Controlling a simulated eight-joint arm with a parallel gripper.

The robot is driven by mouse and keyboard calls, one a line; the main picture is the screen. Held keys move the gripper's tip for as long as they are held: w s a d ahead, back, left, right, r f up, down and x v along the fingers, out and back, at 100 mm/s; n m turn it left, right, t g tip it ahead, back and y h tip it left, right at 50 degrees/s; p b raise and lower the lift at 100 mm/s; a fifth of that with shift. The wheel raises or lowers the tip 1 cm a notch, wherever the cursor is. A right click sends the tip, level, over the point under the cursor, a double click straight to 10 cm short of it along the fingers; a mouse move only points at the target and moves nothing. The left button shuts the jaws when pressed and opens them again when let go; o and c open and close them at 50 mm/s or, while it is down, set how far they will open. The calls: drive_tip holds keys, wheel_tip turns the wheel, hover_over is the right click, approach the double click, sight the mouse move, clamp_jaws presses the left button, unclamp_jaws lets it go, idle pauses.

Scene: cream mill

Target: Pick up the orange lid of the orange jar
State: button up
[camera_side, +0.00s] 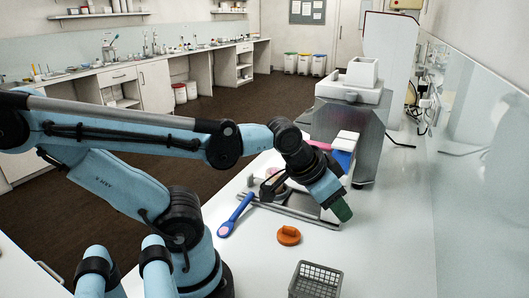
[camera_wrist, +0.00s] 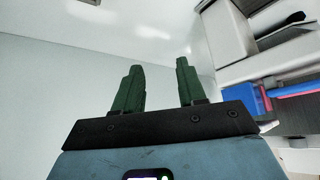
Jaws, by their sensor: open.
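The orange lid (camera_side: 288,235) lies on the white worktop in the side view, with a small raised knob on it. I cannot make out a separate orange jar in either view. My gripper (camera_side: 342,211) has green fingers and is tilted down above the worktop, to the right of the lid and a little higher in the picture. In the wrist view, my gripper (camera_wrist: 160,65) has its two green fingers apart with nothing between them. The lid does not show in the wrist view.
A grey wire basket (camera_side: 315,281) stands at the front, right of the lid. A blue spoon-like tool (camera_side: 235,214) lies to the left. A grey metal tray (camera_side: 310,217) lies behind the lid, and a large grey machine (camera_side: 345,125) stands farther back. The right worktop is clear.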

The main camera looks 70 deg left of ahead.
drive_tip(key=m+g+h, duration=0.1)
drive_tip(key=m+g, duration=0.5)
drive_tip(key=m, duration=0.3)
approach(289, 227)
drive_tip(key=shift+w+d+f, duration=0.15)
drive_tip(key=shift+f, duration=1.3)
drive_tip(key=shift+w+d+f, duration=0.1)
drive_tip(key=shift+w+f, duration=0.05)
drive_tip(key=shift+f, duration=1.3)
drive_tip(key=shift+w+d+f, duration=0.15)
drive_tip(key=shift+f, duration=1.3)
drive_tip(key=shift+c, duration=0.4)
clamp_jaws()
